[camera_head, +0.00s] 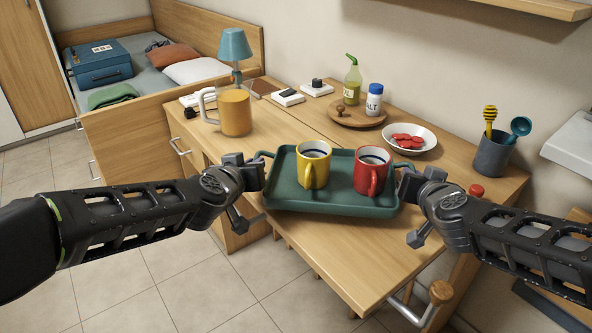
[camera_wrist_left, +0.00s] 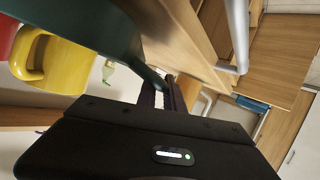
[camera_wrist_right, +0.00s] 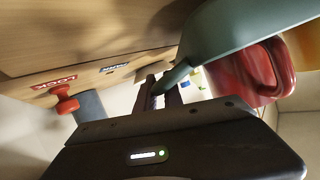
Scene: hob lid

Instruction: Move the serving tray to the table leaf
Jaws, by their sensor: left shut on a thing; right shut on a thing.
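The green serving tray (camera_head: 330,200) carries a yellow mug (camera_head: 313,165) and a red mug (camera_head: 371,171), both upright with dark liquid. My left gripper (camera_head: 259,172) is shut on the tray's left handle, also seen in the left wrist view (camera_wrist_left: 152,76). My right gripper (camera_head: 404,181) is shut on its right handle, seen in the right wrist view (camera_wrist_right: 177,76). The tray looks level, over the front of the wooden table and the near table leaf (camera_head: 350,262). I cannot tell whether its underside touches the wood.
A jug (camera_head: 235,112) stands behind left. A round wooden board (camera_head: 357,115) with bottle and salt, a white bowl (camera_head: 409,139) and a utensil cup (camera_head: 493,154) stand behind. A red knob (camera_head: 477,190) is at the right, labelled LOCK in the right wrist view. The leaf's near end is clear.

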